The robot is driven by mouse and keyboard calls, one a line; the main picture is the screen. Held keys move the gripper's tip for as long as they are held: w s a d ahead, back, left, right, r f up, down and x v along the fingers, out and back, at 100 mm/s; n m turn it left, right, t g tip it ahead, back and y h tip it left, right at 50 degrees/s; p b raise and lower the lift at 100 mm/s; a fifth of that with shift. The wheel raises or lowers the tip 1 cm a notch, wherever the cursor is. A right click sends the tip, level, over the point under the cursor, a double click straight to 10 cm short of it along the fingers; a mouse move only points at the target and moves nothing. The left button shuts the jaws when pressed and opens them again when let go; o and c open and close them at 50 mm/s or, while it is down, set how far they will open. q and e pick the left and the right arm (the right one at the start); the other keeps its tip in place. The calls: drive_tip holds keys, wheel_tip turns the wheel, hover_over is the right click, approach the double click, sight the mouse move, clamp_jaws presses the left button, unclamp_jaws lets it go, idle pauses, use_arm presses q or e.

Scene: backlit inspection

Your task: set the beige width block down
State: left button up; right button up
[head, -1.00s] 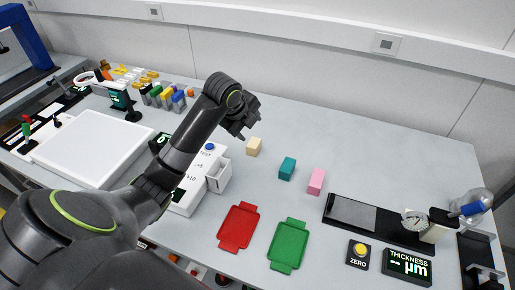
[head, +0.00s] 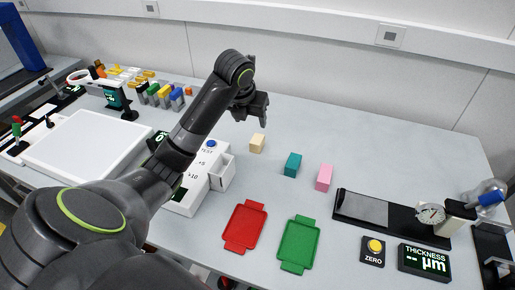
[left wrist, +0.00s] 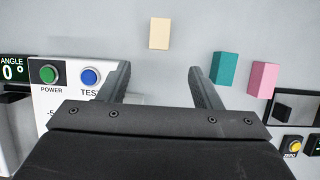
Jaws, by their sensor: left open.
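The beige width block (head: 257,143) stands on the grey table, left of a teal block (head: 292,165) and a pink block (head: 324,178). My left gripper (head: 262,112) is raised above and behind the beige block, apart from it. In the left wrist view the open fingers of my left gripper (left wrist: 160,80) have nothing between them. The beige block (left wrist: 159,33) lies beyond the fingertips there, with the teal block (left wrist: 225,70) and pink block (left wrist: 262,79) to the right. My right gripper is not in view.
A white tester box (head: 205,175) with buttons stands left of the beige block. A red tray (head: 244,226) and a green tray (head: 298,244) lie in front. A thickness gauge (head: 432,215) is at the right. The table behind the blocks is clear.

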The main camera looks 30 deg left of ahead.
use_arm(q)
drive_tip(key=p, duration=0.1)
approach(257, 139)
drive_tip(key=x, duration=0.5)
drive_tip(key=shift+s+d+f, duration=0.1)
drive_tip(key=shift+s+f, duration=0.1)
drive_tip(key=shift+f, duration=0.05)
drive_tip(key=shift+w+p+x, duration=0.1)
drive_tip(key=shift+p+x, duration=0.15)
drive_tip(key=shift+x, duration=1.1)
drive_tip(key=shift+w+p+x, duration=0.15)
drive_tip(key=shift+p+x, duration=0.05)
drive_tip(key=shift+x, duration=1.1)
drive_tip(key=shift+r, duration=0.15)
drive_tip(key=c, duration=1.2)
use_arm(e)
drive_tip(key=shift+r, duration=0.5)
use_arm(q)
drive_tip(key=shift+o, duration=0.2)
drive_tip(key=shift+r, duration=0.1)
wheel_tip(257, 139, up, 9)
drive_tip(key=shift+r+b, duration=0.15)
drive_tip(key=shift+b, duration=0.5)
drive_tip(key=shift+r, duration=0.25)
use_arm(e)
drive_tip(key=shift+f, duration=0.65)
